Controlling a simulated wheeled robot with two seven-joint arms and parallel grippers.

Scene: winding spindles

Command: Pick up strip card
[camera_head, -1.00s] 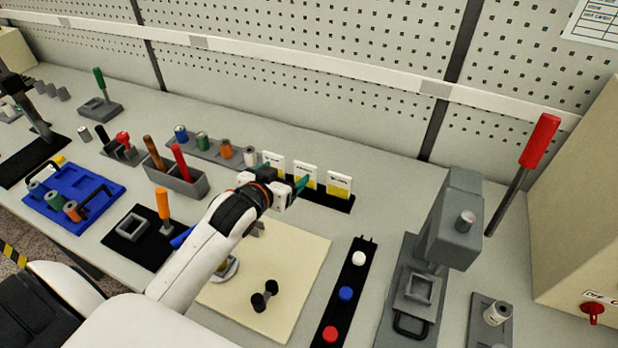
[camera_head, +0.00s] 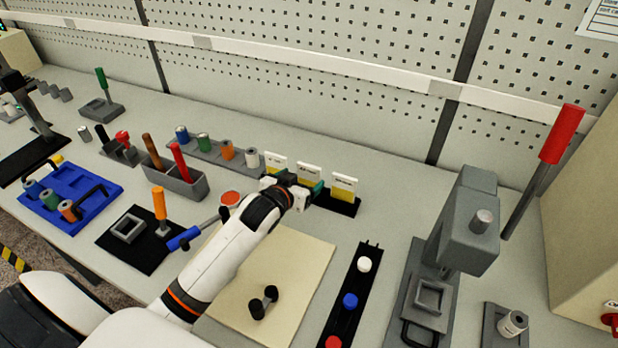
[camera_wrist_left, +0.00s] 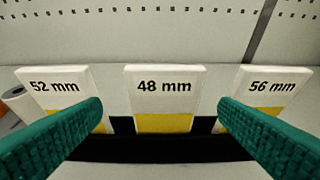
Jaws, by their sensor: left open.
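Three white and yellow strip cards stand upright in a black holder (camera_head: 345,207) at the back of the bench. In the left wrist view they read 52 mm (camera_wrist_left: 52,88), 48 mm (camera_wrist_left: 164,92) and 56 mm (camera_wrist_left: 268,88), from left to right. My left gripper (camera_head: 303,188) is at the row, in front of the middle card (camera_head: 309,175). In the left wrist view its green fingers are apart, one on each side of the 48 mm card, with nothing held. The card's lower end is in the black holder. My right gripper is not in view.
A row of coloured spools (camera_head: 203,143) stands left of the cards. A grey bin (camera_head: 183,188) with handled tools is nearer. A cream mat (camera_head: 290,275), a black strip with coloured buttons (camera_head: 350,300) and a grey press (camera_head: 460,225) lie in front and right. A pegboard rises behind.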

